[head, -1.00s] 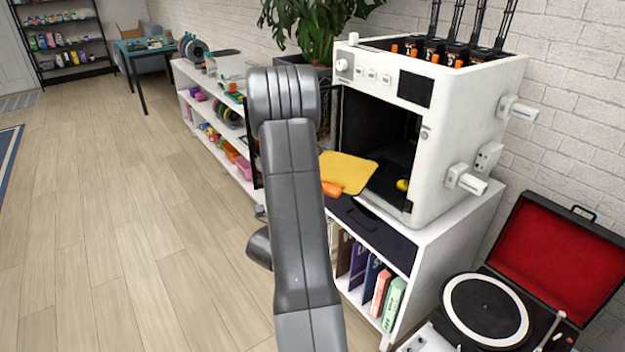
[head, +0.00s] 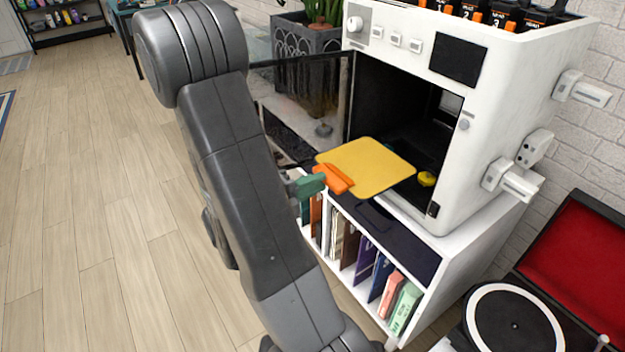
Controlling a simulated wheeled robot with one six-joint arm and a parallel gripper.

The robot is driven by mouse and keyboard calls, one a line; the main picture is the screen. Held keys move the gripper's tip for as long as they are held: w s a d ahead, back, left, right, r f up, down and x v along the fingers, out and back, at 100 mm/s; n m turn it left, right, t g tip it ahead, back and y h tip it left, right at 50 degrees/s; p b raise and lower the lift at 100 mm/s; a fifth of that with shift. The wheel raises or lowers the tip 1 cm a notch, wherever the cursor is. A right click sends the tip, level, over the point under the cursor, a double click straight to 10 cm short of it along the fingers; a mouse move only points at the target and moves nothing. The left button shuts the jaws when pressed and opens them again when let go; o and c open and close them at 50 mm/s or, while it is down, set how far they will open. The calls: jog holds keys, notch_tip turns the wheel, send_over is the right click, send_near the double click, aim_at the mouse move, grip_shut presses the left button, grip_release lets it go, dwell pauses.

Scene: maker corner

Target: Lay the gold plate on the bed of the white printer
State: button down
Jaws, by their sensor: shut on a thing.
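The gold plate (head: 368,167) is a flat, rounded square in front of the open white printer (head: 480,100). It is held up roughly level, with its right edge at the printer's opening. My gripper (head: 328,180) is shut on the plate's near left edge, by an orange part; my arm hides some of the gripper. The printer's dark chamber is open at the front, and its bed is mostly hidden behind the plate and in shadow. A small yellow thing (head: 427,179) shows inside the opening, low on the right.
The printer's dark glass door (head: 300,110) stands open on the left, close to my arm. A white shelf (head: 430,290) with books is under the printer. A record player (head: 512,325) is at lower right. A potted plant (head: 308,60) stands behind the door. The floor at left is clear.

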aim_at(362, 164)
jog(key=shift+w+b+x, duration=0.25)
jog(key=shift+b+x, duration=1.45)
jog(key=shift+x, duration=5.3)
jog(key=shift+w+d+f+b, duration=0.5)
jog(key=shift+w+d, duration=0.7)
jog(key=shift+d, duration=0.25)
jog(key=shift+w+d+f+b, duration=0.45)
jog(key=shift+w+d+b, duration=0.1)
jog(key=shift+w+d, duration=0.75)
jog(key=shift+w+d+f+b, duration=0.5)
jog(key=shift+w+d, duration=0.55)
jog(key=shift+d, duration=0.5)
jog(key=shift+c, duration=0.2)
grip_release()
jog(key=shift+f, duration=0.15)
jog(key=shift+f+b, duration=0.35)
jog(key=shift+f, duration=0.1)
jog(key=shift+s+a, duration=0.1)
